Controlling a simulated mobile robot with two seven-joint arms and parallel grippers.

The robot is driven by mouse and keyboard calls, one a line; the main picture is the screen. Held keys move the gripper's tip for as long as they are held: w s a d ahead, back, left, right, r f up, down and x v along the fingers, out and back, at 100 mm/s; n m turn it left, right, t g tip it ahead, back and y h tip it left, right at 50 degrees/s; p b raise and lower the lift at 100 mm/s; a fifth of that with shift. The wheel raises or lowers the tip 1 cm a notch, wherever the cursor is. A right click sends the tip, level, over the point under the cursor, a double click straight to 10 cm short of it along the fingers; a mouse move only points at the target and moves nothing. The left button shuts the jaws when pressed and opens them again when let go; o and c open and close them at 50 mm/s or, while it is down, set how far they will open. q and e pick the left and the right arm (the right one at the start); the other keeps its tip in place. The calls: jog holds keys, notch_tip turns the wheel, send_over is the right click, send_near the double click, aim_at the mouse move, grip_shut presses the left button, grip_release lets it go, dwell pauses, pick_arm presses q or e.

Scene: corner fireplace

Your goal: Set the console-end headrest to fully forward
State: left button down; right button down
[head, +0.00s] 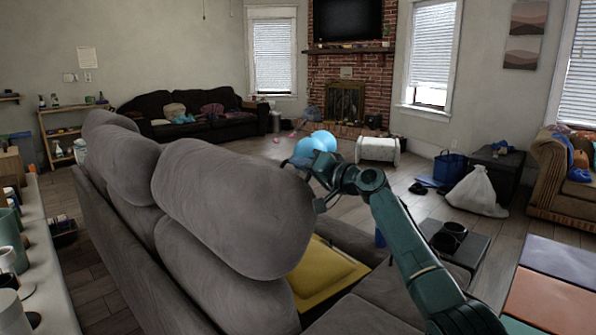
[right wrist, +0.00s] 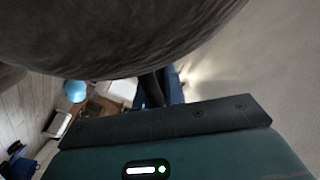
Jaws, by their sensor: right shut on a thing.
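The nearest headrest (head: 230,208) is a large grey padded cushion on the near end of the grey sofa, closest to the cup-holder console (head: 450,238). My right gripper (head: 312,178) is at its upper right edge, shut on it; the headrest partly hides the fingers. In the right wrist view the headrest (right wrist: 110,35) fills the top, close against the dark finger (right wrist: 170,122). The headrest stands up above the backrest; its exact tilt is hard to tell. My left gripper is not in view.
Two more grey headrests (head: 127,162) (head: 98,120) continue along the sofa. A yellow tray-like thing (head: 325,275) lies on the seat. A white counter (head: 45,255) with cups runs along the left. A white bag (head: 475,190) and blue bin (head: 450,166) stand on the floor at right.

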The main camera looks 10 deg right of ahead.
jog(key=shift+d+f, duration=0.15)
jog(key=c, duration=1.5)
grip_release()
jog(key=shift+w, duration=0.1)
jog(key=v, duration=1.3)
jog(key=shift+p, duration=0.45)
jog(key=shift+d, duration=0.1)
